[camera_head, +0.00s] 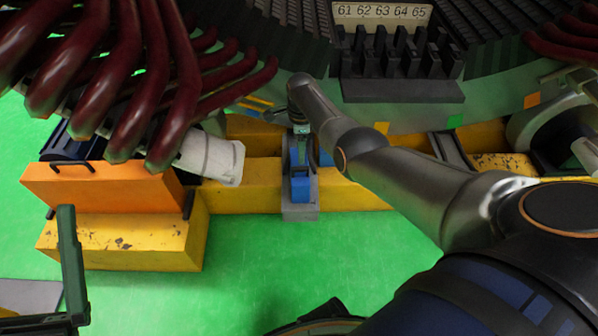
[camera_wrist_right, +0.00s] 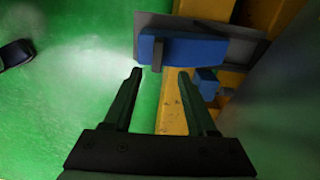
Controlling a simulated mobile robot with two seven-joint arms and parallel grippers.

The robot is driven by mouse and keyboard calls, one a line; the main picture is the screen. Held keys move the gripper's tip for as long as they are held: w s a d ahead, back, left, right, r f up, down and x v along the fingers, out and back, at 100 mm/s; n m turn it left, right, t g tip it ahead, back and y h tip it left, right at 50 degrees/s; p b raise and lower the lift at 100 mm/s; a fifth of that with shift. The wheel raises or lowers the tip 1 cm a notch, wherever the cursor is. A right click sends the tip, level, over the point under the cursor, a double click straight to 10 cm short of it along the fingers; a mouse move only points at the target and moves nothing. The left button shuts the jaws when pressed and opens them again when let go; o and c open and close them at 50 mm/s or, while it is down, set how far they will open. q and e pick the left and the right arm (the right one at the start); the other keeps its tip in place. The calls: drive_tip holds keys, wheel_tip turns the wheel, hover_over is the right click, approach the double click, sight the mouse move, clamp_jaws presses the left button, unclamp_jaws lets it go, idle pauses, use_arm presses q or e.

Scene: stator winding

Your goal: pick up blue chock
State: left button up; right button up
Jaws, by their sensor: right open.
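The blue chock (camera_head: 300,188) sits on a grey plate (camera_head: 300,211) at the yellow beam, near the middle of the head view. In the right wrist view the blue chock (camera_wrist_right: 190,50) lies across the top, with a small dark tab on its near side. My right gripper (camera_head: 301,130) is just behind and above the chock in the head view. In the wrist view my right gripper (camera_wrist_right: 160,74) is open and empty. Its fingertips are a little short of the chock, with the tab roughly between their lines. My left gripper is not recognisable in either view.
The yellow beam (camera_head: 250,185) runs under the large stator (camera_head: 400,115). Dark red coils (camera_head: 120,100) hang at upper left above an orange block (camera_head: 105,190). A smaller blue block (camera_wrist_right: 207,82) is beside the right finger. A dark green frame (camera_head: 72,255) stands lower left. The green floor (camera_head: 250,260) in front is clear.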

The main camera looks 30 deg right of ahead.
sight(300, 168)
drive_tip(key=f+b, duration=0.2)
drive_tip(key=f, duration=0.1)
drive_tip(key=f+b, duration=0.2)
drive_tip(key=shift+s+a+f, duration=0.15)
drive_tip(key=shift+a+f, duration=0.05)
drive_tip(key=shift+f, duration=0.55)
use_arm(q)
drive_tip(key=f, duration=0.5)
drive_tip(key=shift+w+d+f, duration=0.15)
drive_tip(key=shift+d+f, duration=0.1)
drive_tip(key=shift+d, duration=0.15)
use_arm(e)
drive_tip(key=shift+r, duration=0.1)
use_arm(q)
drive_tip(key=shift+a, duration=0.1)
use_arm(e)
clamp_jaws()
drive_tip(key=shift+r, duration=0.1)
